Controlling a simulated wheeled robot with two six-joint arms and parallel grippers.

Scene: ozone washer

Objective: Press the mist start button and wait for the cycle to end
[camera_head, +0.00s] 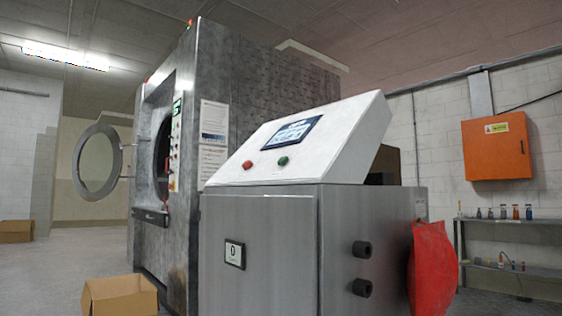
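A grey metal cabinet (260,245) stands in the centre foreground with a sloped white console (345,125) on top. The console has a lit screen (290,133), a red button (247,165) and a green button (283,161). I cannot read which one is the mist start button. Behind it stands the large metal washer (245,80), its round door (97,162) swung open to the left. The washer's front carries a narrow control panel (175,150). Neither of my grippers shows in this view.
An open cardboard box (120,297) is on the floor at the washer's front, and another box (16,231) is at the far left. A red bag (432,268) hangs at the cabinet's right side. A shelf with bottles (505,222) and an orange wall box (497,147) are at right.

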